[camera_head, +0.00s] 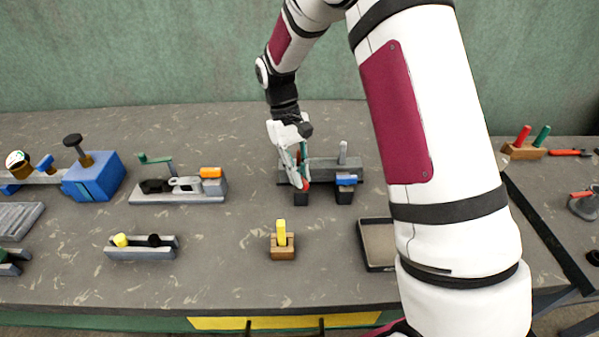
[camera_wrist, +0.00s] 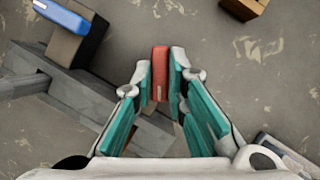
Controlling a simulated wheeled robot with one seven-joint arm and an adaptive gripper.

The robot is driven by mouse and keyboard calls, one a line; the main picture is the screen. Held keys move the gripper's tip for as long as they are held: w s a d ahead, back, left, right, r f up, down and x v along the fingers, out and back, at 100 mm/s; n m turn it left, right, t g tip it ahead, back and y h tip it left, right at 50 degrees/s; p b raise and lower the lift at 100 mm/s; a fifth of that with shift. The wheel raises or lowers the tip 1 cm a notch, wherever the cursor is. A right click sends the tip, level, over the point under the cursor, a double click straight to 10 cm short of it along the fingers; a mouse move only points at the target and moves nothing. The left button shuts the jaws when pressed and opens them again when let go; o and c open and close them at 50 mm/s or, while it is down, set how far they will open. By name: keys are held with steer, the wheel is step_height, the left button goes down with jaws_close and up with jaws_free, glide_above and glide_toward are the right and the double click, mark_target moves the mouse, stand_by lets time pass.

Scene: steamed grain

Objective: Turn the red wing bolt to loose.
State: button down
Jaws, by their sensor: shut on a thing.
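The red wing bolt (camera_wrist: 160,72) shows in the wrist view as a red bar between the two teal fingertips. My gripper (camera_wrist: 162,90) is shut on it, with a fingertip pad against each side. In the head view only a small red part of the bolt (camera_head: 305,187) shows below my gripper (camera_head: 299,172); the fingers hide the rest. The bolt is at the left end of a grey fixture (camera_head: 325,165), on a dark block. A blue wing bolt (camera_head: 346,180) sits on the fixture's right block and shows at the upper left in the wrist view (camera_wrist: 62,15).
A wooden block with a yellow piece (camera_head: 282,240) stands in front of the fixture. A shallow tray (camera_head: 375,262) lies at the front right, partly behind my arm. A grey clamp (camera_head: 180,188) with an orange part stands to the left. Bare table lies between them.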

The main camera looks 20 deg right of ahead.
steer(key=c, duration=1.6)
jaws_free()
steer(key=shift+r, duration=0.1)
steer(key=v, duration=1.2)
